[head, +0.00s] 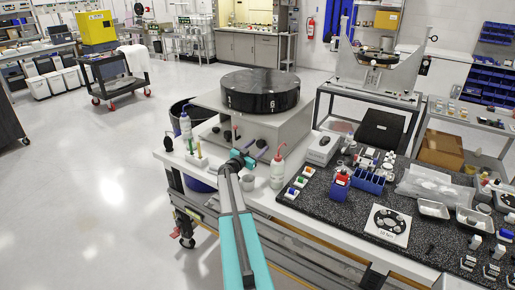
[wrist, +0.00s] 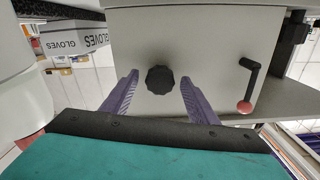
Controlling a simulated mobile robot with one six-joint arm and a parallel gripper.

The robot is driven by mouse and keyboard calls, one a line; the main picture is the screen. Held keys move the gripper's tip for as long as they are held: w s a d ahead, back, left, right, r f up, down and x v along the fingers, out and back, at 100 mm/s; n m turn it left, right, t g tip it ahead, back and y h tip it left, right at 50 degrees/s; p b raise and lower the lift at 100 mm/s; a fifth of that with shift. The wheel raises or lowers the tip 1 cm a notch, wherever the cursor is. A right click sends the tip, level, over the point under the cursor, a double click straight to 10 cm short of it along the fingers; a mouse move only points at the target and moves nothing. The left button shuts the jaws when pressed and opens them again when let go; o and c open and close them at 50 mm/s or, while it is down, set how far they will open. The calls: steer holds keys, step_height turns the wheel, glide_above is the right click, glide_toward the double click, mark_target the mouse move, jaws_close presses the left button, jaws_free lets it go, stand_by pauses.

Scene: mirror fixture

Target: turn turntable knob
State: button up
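The black lobed knob (wrist: 160,80) sits on the front face of the grey turntable housing (wrist: 215,30) in the wrist view. My gripper (wrist: 158,84) is open, with one purple finger on each side of the knob and a visible gap on both sides. I cannot tell how deep the fingertips reach beside it. In the head view, the black round turntable (head: 261,92) with white numbers lies on top of the grey housing (head: 283,128). My gripper (head: 259,153) is at the housing's front face there, and the knob cannot be made out clearly.
A black crank with a red ball end (wrist: 244,107) is right of the knob in the wrist view. A gloves box (wrist: 75,37) appears upside down at upper left. In the head view, bottles (head: 278,168) stand by the housing, and a dark mat (head: 345,215) holds small items.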

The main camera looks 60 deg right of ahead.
steer(key=a+b, duration=0.5)
steer(key=a, duration=0.8)
steer(key=shift+a, duration=0.4)
steer(key=shift+w, duration=0.1)
